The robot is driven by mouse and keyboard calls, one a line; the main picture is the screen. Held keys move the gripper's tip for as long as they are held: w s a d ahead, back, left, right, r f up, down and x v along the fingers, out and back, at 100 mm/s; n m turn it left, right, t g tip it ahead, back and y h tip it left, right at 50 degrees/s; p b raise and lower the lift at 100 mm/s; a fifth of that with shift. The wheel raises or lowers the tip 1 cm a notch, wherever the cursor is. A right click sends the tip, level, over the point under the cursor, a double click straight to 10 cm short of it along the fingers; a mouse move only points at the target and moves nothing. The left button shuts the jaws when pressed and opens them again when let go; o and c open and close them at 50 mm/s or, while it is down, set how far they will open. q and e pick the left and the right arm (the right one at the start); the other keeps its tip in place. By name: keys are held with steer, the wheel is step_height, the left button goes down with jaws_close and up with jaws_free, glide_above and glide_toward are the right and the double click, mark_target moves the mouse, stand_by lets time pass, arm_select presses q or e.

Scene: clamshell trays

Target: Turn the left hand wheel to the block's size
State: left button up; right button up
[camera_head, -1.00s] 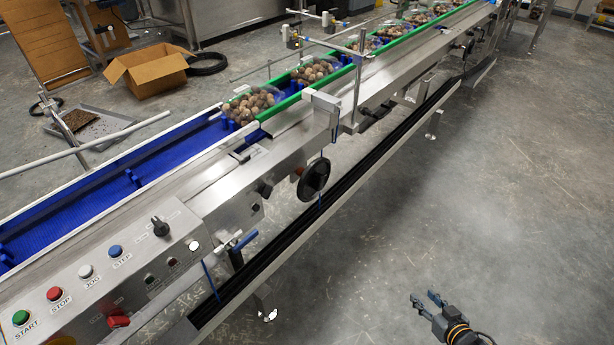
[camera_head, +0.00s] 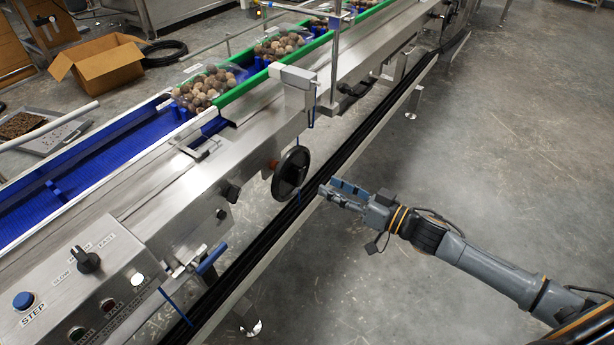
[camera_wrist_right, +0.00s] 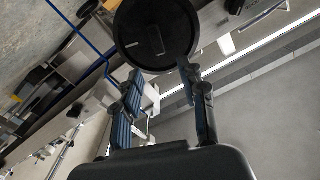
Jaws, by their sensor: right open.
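The left hand wheel (camera_head: 291,173) is a black disc on the near side of the conveyor, below the green rail. It also shows in the right wrist view (camera_wrist_right: 152,36) as a large black disc with a thick rim, just past the fingertips. My right gripper (camera_head: 335,192) is open and empty, a short way right of the wheel in the head view. In the right wrist view its fingers (camera_wrist_right: 160,85) stand apart, with the tips near the wheel's lower edge; contact cannot be told. I cannot make out a size block. My left gripper is not in view.
A grey-white bracket (camera_head: 297,78) sits above the wheel. Clamshell trays (camera_head: 208,88) of round brown items stand on the blue conveyor (camera_head: 95,170). The control panel (camera_head: 85,285) is at lower left. A long dark rail (camera_head: 350,150) runs below the wheel. Open floor lies right.

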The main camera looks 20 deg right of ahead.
mark_target(302, 173)
steer(key=x, duration=0.7)
steer(key=shift+b, duration=0.4)
arm_select(q)
steer(key=shift+s+r, duration=0.3)
steer(key=shift+r, duration=0.35)
arm_select(e)
steer(key=shift+w+a, duration=0.25)
steer(key=shift+w, duration=0.1)
jaws_close()
